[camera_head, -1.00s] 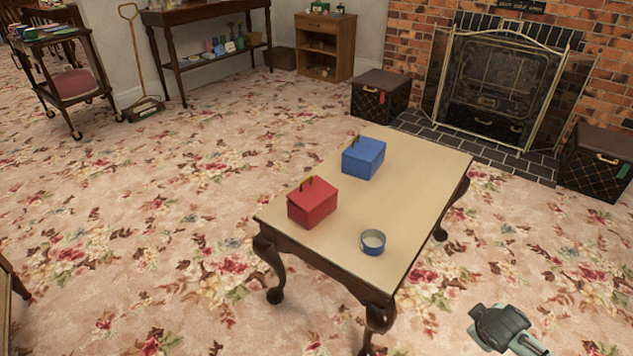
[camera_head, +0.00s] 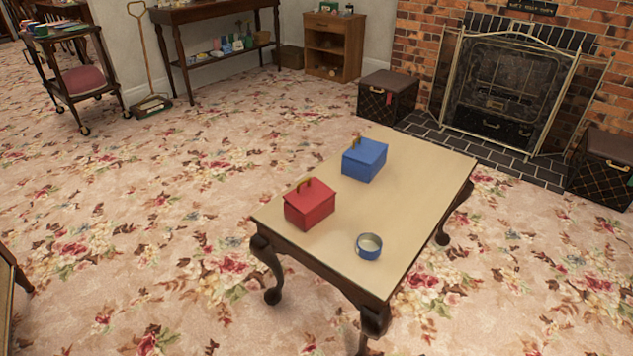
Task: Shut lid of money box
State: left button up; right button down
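A red box (camera_head: 310,207) with a brass-coloured handle on its lid sits on the wooden table (camera_head: 425,190), near its left edge. A blue box (camera_head: 364,160) with a similar handle sits behind it on the same table. Both boxes look closed, but they are too small to tell whether either lid is fully down. I cannot tell which one is the money box. A round blue tin (camera_head: 368,247), open at the top, stands near the table's front edge. Neither of my grippers shows in the head view.
Open flowered carpet (camera_head: 150,230) surrounds the table. A brick fireplace with a metal screen (camera_head: 505,90) and dark chests (camera_head: 388,97) stand behind it. A trolley (camera_head: 75,75), a side table (camera_head: 220,50) and a small cabinet (camera_head: 333,45) stand farther back.

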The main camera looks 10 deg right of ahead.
aim_at(310, 193)
jog(key=l+u, duration=0.15)
jog(key=l, duration=0.3)
jog(key=k+l+u, duration=0.15)
jog(key=l, duration=0.35)
jog(key=k+l+u, duration=0.1)
jog(key=l, duration=0.25)
jog(key=k+l+u, duration=0.15)
jog(key=l, duration=0.2)
